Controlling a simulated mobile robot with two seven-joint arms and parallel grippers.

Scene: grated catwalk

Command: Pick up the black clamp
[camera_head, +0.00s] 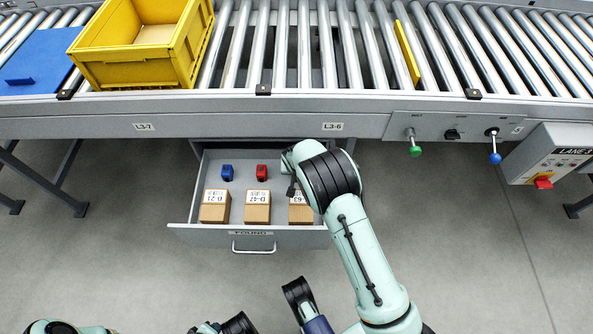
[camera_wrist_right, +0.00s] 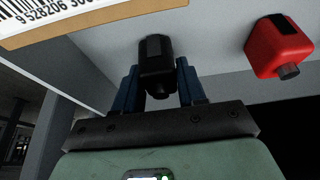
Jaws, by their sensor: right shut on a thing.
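The black clamp (camera_wrist_right: 157,50) is between the two blue fingers of my right gripper (camera_wrist_right: 157,85) in the right wrist view. The gripper is shut on it, inside the open drawer (camera_head: 180,229). The clamp's lower end sticks out between the fingers. In the head view my right arm reaches over the right side of the drawer and hides the clamp and the fingertips. My left gripper is not in view; only parts of my arms show at the bottom edge.
A blue clamp (camera_head: 227,173) and a red clamp (camera_head: 262,172) stand at the drawer's back. Labelled cardboard boxes (camera_head: 215,212) line its front. The roller conveyor (camera_head: 330,50) runs above, with a yellow crate (camera_head: 130,75) on it. A control box (camera_head: 555,155) is at right.

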